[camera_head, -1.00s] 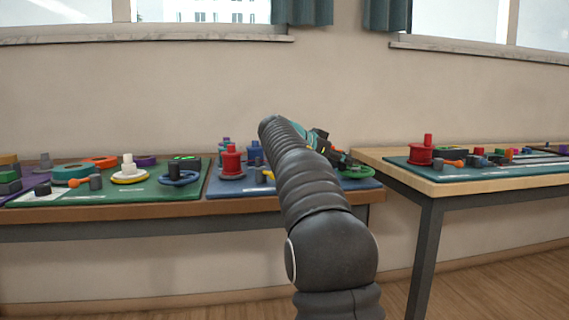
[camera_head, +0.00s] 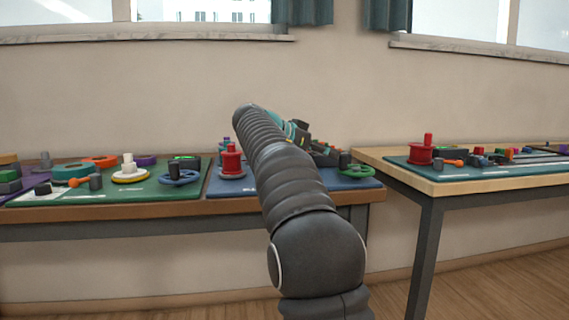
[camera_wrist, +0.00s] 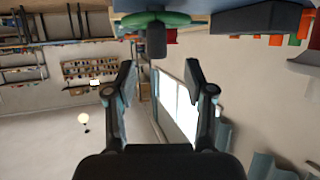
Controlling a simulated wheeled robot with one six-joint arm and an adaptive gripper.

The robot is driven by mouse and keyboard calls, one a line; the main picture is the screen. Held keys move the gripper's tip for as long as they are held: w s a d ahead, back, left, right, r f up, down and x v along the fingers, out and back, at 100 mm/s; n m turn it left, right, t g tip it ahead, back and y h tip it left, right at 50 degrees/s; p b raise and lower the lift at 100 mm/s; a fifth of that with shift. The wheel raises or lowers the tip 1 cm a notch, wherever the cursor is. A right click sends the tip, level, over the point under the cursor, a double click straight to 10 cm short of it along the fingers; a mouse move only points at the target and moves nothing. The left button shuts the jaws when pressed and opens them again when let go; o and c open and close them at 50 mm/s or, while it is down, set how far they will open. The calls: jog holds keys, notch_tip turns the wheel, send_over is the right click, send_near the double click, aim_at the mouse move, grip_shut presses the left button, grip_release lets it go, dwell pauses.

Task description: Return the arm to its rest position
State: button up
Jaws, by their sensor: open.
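My gripper (camera_wrist: 161,78) shows in the wrist view with its two dark fingers spread apart and nothing between them. In the head view my dark ribbed arm reaches up over the left table, and the gripper end is mostly hidden behind it. A green ring with a dark peg (camera_wrist: 156,38) shows at the top of the wrist view, beyond the fingertips and apart from them. The wrist picture looks upside down, with a ceiling lamp and windows low in it.
The left table (camera_head: 130,208) carries green and blue mats with a red spool (camera_head: 231,160), a white spool (camera_head: 129,168) and several rings. The right table (camera_head: 445,188) holds another mat with a red spool (camera_head: 421,151). A floor gap lies between the table legs.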

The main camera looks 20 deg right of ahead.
jog(key=s+a+n+t+y+p, duration=0.2)
jog(key=s+a+n+y, duration=0.2)
jog(key=s+a+n, duration=0.4)
jog(key=s+a+f+n+t+y+p, duration=0.1)
jog(key=s+a+f+n+y, duration=0.2)
jog(key=s+a+f, duration=0.3)
jog(key=s+a+f+n+y+p, duration=0.2)
jog(key=s+a+f, duration=0.4)
jog(key=s, duration=0.5)
jog(key=s+a+f+n+t+y+p, duration=0.1)
jog(key=s+a+f+n+y, duration=0.3)
jog(key=s+f, duration=0.5)
jog(key=shift+s+a+f+t+y+p, duration=0.3)
jog(key=shift+a+f+p, duration=0.25)
jog(key=shift+a, duration=0.75)
